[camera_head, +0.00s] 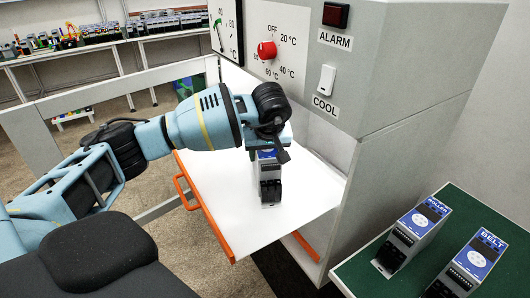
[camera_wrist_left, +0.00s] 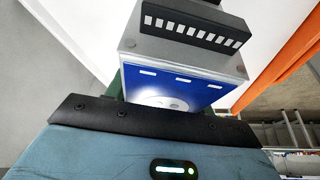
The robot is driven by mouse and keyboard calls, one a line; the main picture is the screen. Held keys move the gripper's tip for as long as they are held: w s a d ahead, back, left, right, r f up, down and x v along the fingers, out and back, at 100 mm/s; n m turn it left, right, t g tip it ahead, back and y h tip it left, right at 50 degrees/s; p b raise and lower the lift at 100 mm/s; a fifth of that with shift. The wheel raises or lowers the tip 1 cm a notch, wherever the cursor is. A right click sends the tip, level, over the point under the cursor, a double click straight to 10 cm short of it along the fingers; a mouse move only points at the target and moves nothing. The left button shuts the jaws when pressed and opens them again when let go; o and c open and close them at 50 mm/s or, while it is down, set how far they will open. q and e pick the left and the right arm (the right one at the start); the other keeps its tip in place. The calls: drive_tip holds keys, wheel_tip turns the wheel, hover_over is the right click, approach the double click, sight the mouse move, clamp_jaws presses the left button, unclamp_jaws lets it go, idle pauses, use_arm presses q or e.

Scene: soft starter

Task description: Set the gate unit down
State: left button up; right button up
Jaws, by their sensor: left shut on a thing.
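My left gripper (camera_head: 272,148) reaches in from the left and is shut on the gate unit (camera_head: 270,182), a grey and black module with a blue face. The gripper covers the unit's top, so its label cannot be read. The unit is upright over the white pull-out shelf (camera_head: 312,190); I cannot tell if its base touches the shelf. In the left wrist view the gate unit (camera_wrist_left: 172,86) shows its blue face and a black terminal strip, close against the gripper. My right gripper is not in view.
The shelf has an orange handle (camera_head: 186,190) and sits in a grey cabinet (camera_head: 385,75) with a red dial (camera_head: 267,50). A green surface (camera_head: 365,272) at right holds the ROLLER unit (camera_head: 410,238) and BELT unit (camera_head: 468,262). The shelf around the unit is bare.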

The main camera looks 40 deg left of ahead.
use_arm(q)
drive_tip(key=o, duration=1.4)
drive_tip(key=shift+f, duration=0.1)
drive_tip(key=v, duration=0.4)
drive_tip(key=shift+d+r, duration=0.1)
drive_tip(key=shift+r, duration=0.3)
drive_tip(key=s+d, duration=0.8)
drive_tip(key=shift+s+d+r+b, duration=0.2)
drive_tip(key=shift+s+d+b, duration=0.1)
drive_tip(key=shift+s+b, duration=0.1)
drive_tip(key=shift+f, duration=0.1)
